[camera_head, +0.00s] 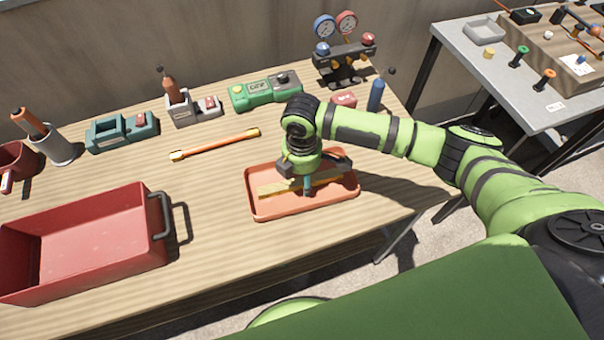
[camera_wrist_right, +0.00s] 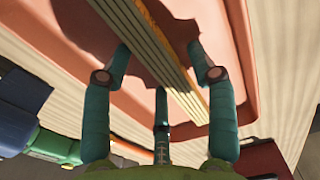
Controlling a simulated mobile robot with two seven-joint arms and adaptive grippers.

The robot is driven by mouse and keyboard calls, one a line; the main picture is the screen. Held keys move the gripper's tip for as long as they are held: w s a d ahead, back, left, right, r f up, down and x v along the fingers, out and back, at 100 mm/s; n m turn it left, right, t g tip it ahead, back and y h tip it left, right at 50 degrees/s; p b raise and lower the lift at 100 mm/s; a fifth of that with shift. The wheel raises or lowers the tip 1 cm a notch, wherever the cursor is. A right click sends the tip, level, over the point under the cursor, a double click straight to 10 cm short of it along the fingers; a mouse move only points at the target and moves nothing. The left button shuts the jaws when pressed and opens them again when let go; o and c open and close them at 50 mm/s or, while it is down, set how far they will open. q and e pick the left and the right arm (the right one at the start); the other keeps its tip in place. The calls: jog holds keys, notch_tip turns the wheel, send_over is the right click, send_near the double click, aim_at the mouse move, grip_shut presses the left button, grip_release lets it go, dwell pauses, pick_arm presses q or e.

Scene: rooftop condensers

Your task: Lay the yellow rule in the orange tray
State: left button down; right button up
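The orange tray (camera_head: 255,207) lies near the table's front right edge; its pinkish-orange floor and rim also fill much of the right wrist view (camera_wrist_right: 235,50). The yellow rule (camera_head: 272,188) is in the tray, lying lengthwise across it, its middle partly covered by my gripper. In the wrist view the rule (camera_wrist_right: 150,42) runs diagonally between my fingers. My right gripper (camera_head: 308,188) is over the tray, pointing down. Its teal fingers (camera_wrist_right: 160,75) are spread, with gaps to the rule. My left gripper is not in view.
A red bin (camera_head: 95,205) with a dark handle stands at left. An orange-yellow bar (camera_head: 215,145) lies behind the tray. Green devices (camera_head: 265,91) (camera_head: 122,132), a gauge manifold (camera_head: 340,55) and a blue cylinder (camera_head: 376,95) stand at the back. Clear table separates bin and tray.

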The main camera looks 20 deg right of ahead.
aim_at(302, 178)
notch_tip(302, 178, up, 12)
jog(key=shift+r+b, duration=0.2)
jog(key=shift+b, duration=0.2)
dwell(0.6)
